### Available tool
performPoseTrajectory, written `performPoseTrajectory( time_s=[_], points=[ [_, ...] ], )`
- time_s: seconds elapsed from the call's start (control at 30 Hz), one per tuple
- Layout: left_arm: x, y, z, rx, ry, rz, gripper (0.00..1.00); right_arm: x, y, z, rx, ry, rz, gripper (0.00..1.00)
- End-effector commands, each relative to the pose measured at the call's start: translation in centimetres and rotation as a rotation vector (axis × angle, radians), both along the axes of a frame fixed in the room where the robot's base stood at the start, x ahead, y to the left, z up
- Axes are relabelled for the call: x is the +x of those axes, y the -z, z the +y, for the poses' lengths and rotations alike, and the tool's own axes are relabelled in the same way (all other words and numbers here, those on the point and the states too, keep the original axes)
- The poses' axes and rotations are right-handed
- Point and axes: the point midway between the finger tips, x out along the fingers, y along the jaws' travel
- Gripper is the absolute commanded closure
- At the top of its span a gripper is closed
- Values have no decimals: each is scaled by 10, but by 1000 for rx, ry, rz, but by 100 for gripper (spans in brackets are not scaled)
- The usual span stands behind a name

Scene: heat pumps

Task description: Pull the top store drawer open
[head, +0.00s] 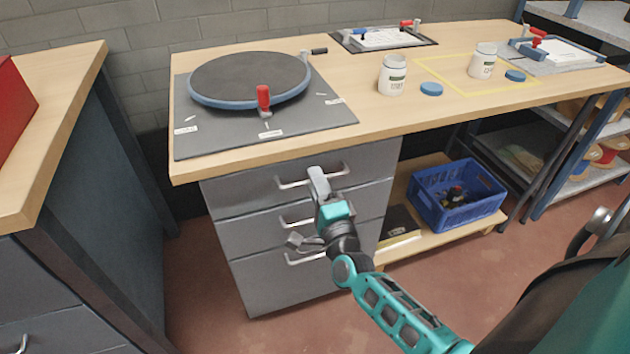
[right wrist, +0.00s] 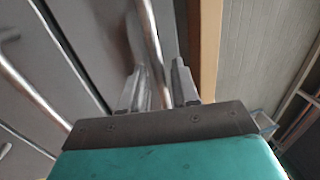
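The grey drawer unit (head: 240,197) stands under the wooden bench, with three drawers stacked, each with a bar handle. The top drawer's front looks flush with the ones below. My right gripper (head: 318,178) is at the top drawer's handle (head: 292,184), covering its middle. The fingertips partly hide the bar. My left gripper is not in view.
A round turntable (head: 250,78) with a red handle sits on the bench top (head: 360,115), beside white jars (head: 392,75). A blue crate (head: 455,195) is on the low shelf to the right. Another cabinet (head: 110,190) stands at left. Red floor (head: 200,300) is clear before the drawers.

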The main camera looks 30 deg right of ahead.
Motion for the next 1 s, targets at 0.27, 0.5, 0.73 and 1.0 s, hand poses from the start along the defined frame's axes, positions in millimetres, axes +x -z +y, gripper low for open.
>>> performPoseTrajectory(
  time_s=[0.27,0.5,0.73,1.0],
  points=[
    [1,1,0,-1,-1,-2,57,11,-2,-3,0,0,1,70],
    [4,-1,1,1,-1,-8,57,11,-2,-3,0,0,1,77],
    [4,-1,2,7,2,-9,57,11,-2,-3,-1,0,0,99],
    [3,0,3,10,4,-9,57,11,-2,-3,-1,0,0,100]
  ],
)
